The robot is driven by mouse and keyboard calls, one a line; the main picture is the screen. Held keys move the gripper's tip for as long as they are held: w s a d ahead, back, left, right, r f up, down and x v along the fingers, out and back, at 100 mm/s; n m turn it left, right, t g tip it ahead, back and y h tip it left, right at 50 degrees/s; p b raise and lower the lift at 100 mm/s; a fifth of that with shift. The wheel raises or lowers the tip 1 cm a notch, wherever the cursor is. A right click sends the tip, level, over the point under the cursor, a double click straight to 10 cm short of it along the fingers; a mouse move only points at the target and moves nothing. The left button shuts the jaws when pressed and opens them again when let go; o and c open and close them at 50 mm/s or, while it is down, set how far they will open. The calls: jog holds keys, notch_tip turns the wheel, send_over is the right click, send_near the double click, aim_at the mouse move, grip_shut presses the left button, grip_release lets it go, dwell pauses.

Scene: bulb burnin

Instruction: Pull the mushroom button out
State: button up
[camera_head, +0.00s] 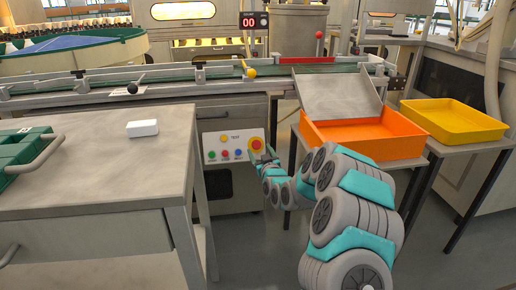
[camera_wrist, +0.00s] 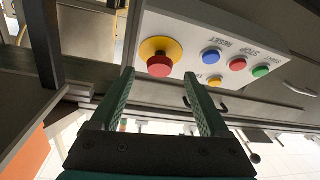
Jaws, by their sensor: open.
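The mushroom button (camera_head: 256,145) is red on a yellow round base, at the right end of a pale control panel (camera_head: 225,153) under the conveyor. In the wrist view the red button (camera_wrist: 160,66) shows just beyond my fingertips, nearer the left finger. My gripper (camera_wrist: 158,84) is open, with its two green fingers apart and nothing between them. The button appears ahead of the fingers and not gripped. In the head view my gripper (camera_head: 258,157) is small, just below the button. Whether a finger touches it I cannot tell.
Blue (camera_wrist: 212,57), red (camera_wrist: 238,64), green (camera_wrist: 260,71) and yellow (camera_wrist: 215,81) small buttons sit beside it on the panel. A grey table (camera_head: 100,160) stands left. An orange tray (camera_head: 372,140) and yellow tray (camera_head: 455,118) stand right. The conveyor (camera_head: 170,78) runs above.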

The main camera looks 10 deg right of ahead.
aim_at(257, 146)
jog(key=shift+w+a, duration=0.15)
jog(key=shift+w, duration=1.55)
jog(key=shift+c, duration=0.2)
grip_shut()
